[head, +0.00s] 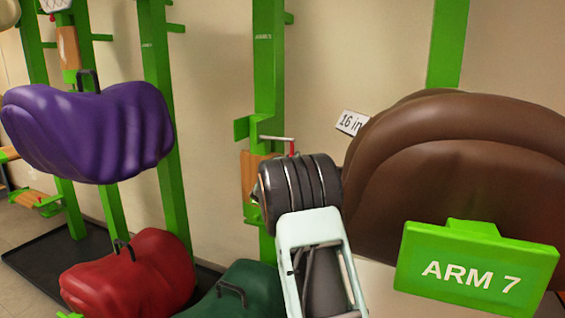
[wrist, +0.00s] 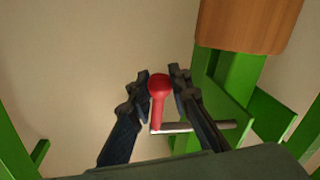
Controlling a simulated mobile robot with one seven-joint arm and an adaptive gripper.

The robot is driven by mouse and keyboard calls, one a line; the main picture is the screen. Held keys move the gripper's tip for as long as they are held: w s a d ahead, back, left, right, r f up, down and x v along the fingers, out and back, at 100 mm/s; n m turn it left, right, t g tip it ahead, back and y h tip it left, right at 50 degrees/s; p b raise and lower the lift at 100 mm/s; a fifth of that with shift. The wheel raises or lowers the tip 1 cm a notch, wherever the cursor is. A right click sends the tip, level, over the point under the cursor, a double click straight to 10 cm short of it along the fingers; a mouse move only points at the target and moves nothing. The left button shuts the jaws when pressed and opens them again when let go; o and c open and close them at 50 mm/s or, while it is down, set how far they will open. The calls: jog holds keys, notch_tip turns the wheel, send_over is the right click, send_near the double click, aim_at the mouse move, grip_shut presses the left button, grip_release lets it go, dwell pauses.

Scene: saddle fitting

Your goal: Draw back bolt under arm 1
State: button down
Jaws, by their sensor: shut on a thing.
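The bolt is a thin metal rod (wrist: 195,127) with a red knobbed handle (wrist: 158,100), mounted at a green bracket on a post. In the head view the rod (head: 276,138) lies roughly level, and a bit of the red handle (head: 292,147) shows at its right end. My gripper (wrist: 159,73) has its two dark fingers on either side of the red handle and is shut on it. In the head view the fingers are hidden behind my wrist. A wooden block (wrist: 250,22) sits on the green post near the bolt.
A brown saddle (head: 450,170) and a green ARM 7 sign (head: 476,267) stand close on the right. Purple (head: 90,130), red (head: 130,275) and dark green (head: 238,292) saddles are at left and below. The post (head: 268,70) stands before a beige wall.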

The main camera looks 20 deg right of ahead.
jog(key=c, duration=1.8)
grip_release()
jog(key=shift+o, duration=0.2)
jog(key=v, duration=1.2)
